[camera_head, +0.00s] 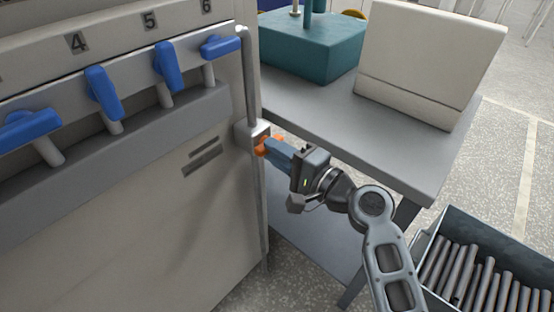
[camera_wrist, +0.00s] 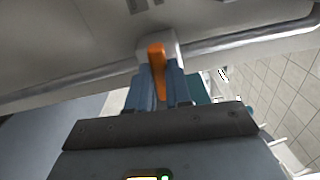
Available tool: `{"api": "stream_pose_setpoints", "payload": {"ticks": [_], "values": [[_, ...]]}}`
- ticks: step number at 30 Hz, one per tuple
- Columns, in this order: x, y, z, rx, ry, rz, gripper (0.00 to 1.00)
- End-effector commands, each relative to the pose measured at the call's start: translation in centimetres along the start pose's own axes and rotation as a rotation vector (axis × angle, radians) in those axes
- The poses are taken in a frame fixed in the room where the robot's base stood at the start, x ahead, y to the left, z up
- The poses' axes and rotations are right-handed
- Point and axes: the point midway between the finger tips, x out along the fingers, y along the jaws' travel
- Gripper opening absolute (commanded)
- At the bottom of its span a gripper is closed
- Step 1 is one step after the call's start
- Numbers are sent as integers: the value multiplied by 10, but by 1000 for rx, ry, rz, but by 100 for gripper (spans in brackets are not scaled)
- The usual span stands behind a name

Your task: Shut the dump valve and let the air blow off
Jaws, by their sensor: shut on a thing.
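The dump valve is a pale block (camera_head: 251,133) on the grey vertical pipe at the right edge of the machine. It has an orange handle (camera_head: 261,146). My gripper (camera_head: 273,150) is at the handle, its blue fingers closed around it. In the wrist view the orange handle (camera_wrist: 157,60) stands between the two blue fingers (camera_wrist: 158,90), with its end in front of the pale valve block (camera_wrist: 172,46). The fingers hide part of the handle. I cannot tell from these views whether the valve is open or shut.
Blue-handled levers (camera_head: 103,92) under numbers line the machine front (camera_head: 130,200) on the left. A grey table (camera_head: 370,150) behind my gripper bears a teal block (camera_head: 315,50) and a cream case (camera_head: 430,60). A bin (camera_head: 430,245) of metal rods stands lower right.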

Motion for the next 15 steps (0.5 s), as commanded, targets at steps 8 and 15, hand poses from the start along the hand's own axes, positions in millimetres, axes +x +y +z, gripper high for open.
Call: {"api": "stream_pose_setpoints", "payload": {"ticks": [8, 15], "values": [[0, 2, 1, -78, -2, 2, 0], [0, 2, 1, -92, -3, 2, 0]]}}
